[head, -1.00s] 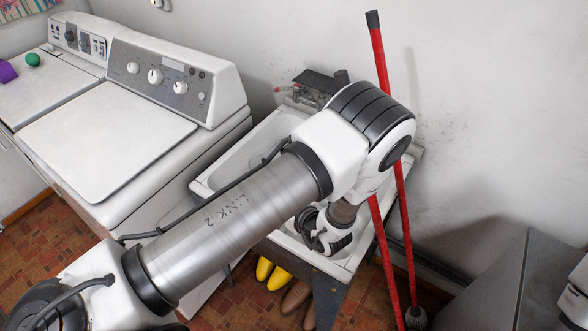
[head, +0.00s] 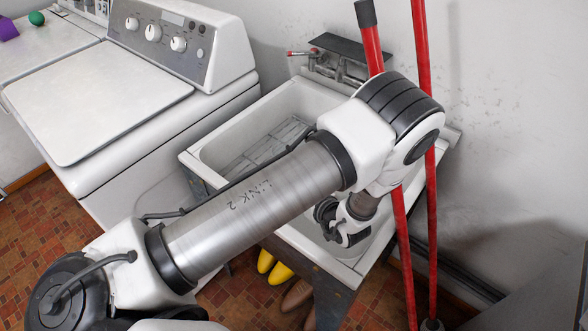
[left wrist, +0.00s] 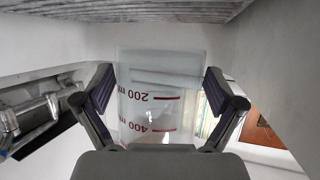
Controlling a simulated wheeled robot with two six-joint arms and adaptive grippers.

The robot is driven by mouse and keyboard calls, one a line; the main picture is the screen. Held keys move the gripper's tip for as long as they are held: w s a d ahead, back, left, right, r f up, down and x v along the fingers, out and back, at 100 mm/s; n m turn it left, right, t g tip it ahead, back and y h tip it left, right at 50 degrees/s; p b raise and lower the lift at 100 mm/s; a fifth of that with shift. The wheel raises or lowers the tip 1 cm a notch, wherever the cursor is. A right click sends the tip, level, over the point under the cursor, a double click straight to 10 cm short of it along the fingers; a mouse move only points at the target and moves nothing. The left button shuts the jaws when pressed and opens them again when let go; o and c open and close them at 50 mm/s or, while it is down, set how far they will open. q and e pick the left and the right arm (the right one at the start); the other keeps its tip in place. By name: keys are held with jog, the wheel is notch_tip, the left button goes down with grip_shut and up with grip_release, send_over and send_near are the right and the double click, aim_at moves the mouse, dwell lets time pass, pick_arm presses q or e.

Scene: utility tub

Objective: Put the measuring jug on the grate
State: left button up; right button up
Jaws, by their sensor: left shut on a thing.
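The measuring jug (left wrist: 150,105) is clear, with red 200 and 400 ml marks that read upside down in the left wrist view. My left gripper (left wrist: 158,88) is shut on it, one finger on each side. In the head view my left gripper (head: 342,222) is low inside the right part of the tub, and my arm hides the jug there. The grate (head: 262,146) is a grey slatted panel in the tub's left part, partly behind my arm. Its slats also show along the top of the left wrist view (left wrist: 130,10), apart from the jug in the picture.
The white tub (head: 215,137) has a tap (head: 335,68) at its back. Two red poles lean across its right side, the nearer one (head: 402,225) close to my arm. A washing machine (head: 100,120) stands at the left. Yellow boots (head: 280,273) are below the tub.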

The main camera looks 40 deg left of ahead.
pick_arm(q)
jog(key=shift+w+a+f+b, duration=0.55)
jog(key=shift+w+f+b, duration=0.1)
jog(key=shift+b, duration=0.45)
jog(key=w+a+b, duration=0.2)
jog(key=w, duration=0.1)
jog(key=w+a+b, duration=0.2)
jog(key=w+a, duration=0.1)
jog(key=w, duration=0.1)
jog(key=w+a+b, duration=0.2)
jog(key=w, duration=0.1)
jog(key=shift+w+a+f, duration=0.15)
jog(key=shift+w+a, duration=0.2)
jog(key=shift+w+a+f+b, duration=0.1)
jog(key=shift+w+f+b, duration=0.05)
jog(key=shift+f+b, duration=0.15)
notch_tip(320, 180, down, 3)
jog(key=b, duration=0.2)
jog(key=shift+b, duration=0.35)
jog(key=shift+r, duration=0.2)
jog(key=shift+f, duration=0.1)
pick_arm(e)
notch_tip(320, 180, down, 12)
jog(key=shift+f, duration=0.25)
pick_arm(q)
jog(key=o, duration=0.9)
jog(key=shift+f, duration=0.1)
jog(key=shift+c, duration=0.2)
pick_arm(e)
jog(key=shift+s, duration=0.1)
